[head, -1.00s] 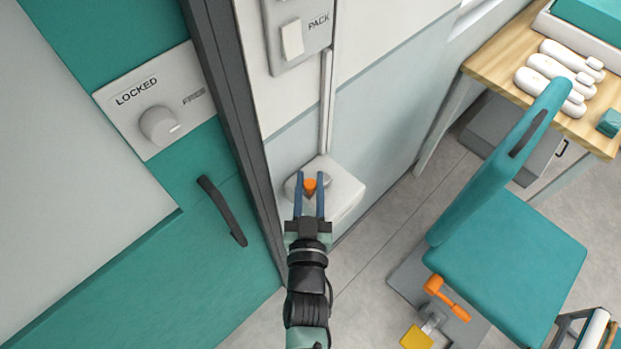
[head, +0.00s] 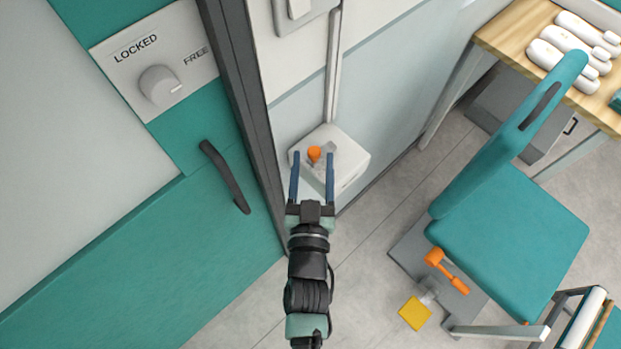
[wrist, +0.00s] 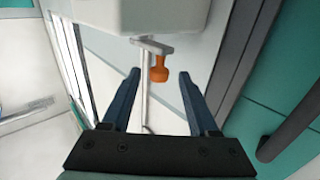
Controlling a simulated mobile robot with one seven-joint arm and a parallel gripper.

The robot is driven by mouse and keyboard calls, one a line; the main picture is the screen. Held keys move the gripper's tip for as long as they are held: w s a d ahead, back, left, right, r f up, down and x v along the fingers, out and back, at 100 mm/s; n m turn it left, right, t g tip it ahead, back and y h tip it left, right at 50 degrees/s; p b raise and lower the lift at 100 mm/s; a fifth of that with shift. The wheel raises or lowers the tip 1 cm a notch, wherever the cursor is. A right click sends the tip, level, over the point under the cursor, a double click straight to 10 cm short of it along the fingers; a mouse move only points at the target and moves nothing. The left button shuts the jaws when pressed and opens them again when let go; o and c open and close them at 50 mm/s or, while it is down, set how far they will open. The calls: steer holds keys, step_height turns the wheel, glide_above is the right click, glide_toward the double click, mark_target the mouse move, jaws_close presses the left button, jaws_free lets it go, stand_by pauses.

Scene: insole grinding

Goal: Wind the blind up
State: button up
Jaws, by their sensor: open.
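A white box (head: 352,165) is mounted low on the pale wall, with an upright rod above it. It carries a short grey crank arm with an orange knob (head: 314,153). In the wrist view the box (wrist: 140,14) is at the top, and the orange knob (wrist: 159,70) hangs from the crank arm (wrist: 152,45). My gripper (head: 313,157) is open, its two blue fingers apart on either side of the knob. In the wrist view the knob lies about level with the fingertips (wrist: 159,76), with a gap on both sides. The blind itself is not recognisable in these views.
A teal door with a LOCKED/FREE knob (head: 160,86) and dark handle (head: 226,177) is on the left, beside a dark frame (head: 236,100). A teal chair (head: 515,230), an orange lever (head: 447,270) and a wooden bench (head: 510,40) are on the right. Floor between is clear.

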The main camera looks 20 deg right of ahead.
steer(key=b+v, duration=0.1)
steer(key=v, duration=0.9)
steer(key=shift+b, duration=0.4)
